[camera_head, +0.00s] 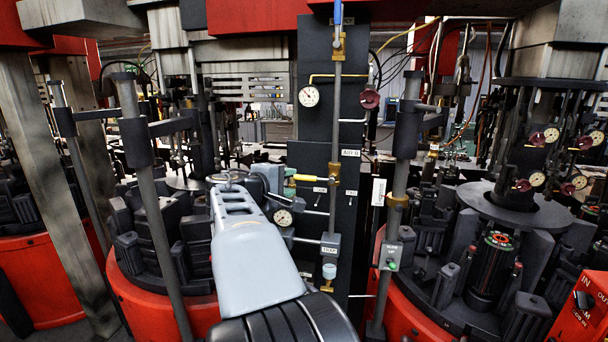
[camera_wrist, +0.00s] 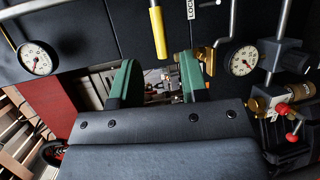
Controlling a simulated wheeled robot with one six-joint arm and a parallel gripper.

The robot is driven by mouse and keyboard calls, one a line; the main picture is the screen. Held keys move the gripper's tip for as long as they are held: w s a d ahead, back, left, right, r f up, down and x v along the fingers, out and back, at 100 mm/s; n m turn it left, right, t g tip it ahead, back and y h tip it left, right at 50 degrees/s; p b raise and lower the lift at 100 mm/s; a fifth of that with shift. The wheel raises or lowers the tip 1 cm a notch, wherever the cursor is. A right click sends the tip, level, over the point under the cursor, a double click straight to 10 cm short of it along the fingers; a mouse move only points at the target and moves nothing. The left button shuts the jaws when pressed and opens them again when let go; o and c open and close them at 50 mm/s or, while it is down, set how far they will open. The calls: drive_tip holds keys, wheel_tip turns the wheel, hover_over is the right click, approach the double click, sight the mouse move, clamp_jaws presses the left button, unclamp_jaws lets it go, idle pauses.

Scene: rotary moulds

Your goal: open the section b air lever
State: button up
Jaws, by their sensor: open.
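The yellow lever handle (camera_head: 307,178) lies level in the head view, pointing left from a brass valve on the vertical pipe (camera_head: 336,120). An AIR B label (camera_head: 350,153) is on the dark panel just above and to its right. In the wrist view the yellow handle (camera_wrist: 158,33) runs up the picture, its near end between the tips of my gripper (camera_wrist: 157,72) or just beyond them. My green-padded fingers are apart with nothing held. Contact cannot be told. In the head view my grey arm reaches up toward the panel, and the fingers are not clear.
A blue handle (camera_head: 338,12) stands upright along the pipe above. Pressure gauges (camera_head: 309,96) and (camera_wrist: 242,60), thin pipes and a box marked TRAP (camera_head: 331,246) crowd the panel. Red-based mould machines (camera_head: 158,294) stand on both sides. A red-knobbed valve (camera_wrist: 291,137) is at right in the wrist view.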

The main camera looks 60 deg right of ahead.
sight(302, 179)
drive_tip(key=d, duration=0.2)
drive_tip(key=d+f+p, duration=0.1)
drive_tip(key=d, duration=0.2)
drive_tip(key=d+p, duration=0.1)
drive_tip(key=d, duration=0.1)
drive_tip(key=shift+s+d+f, duration=0.2)
drive_tip(key=shift+s, duration=0.15)
clamp_jaws()
drive_tip(key=shift+a, duration=0.15)
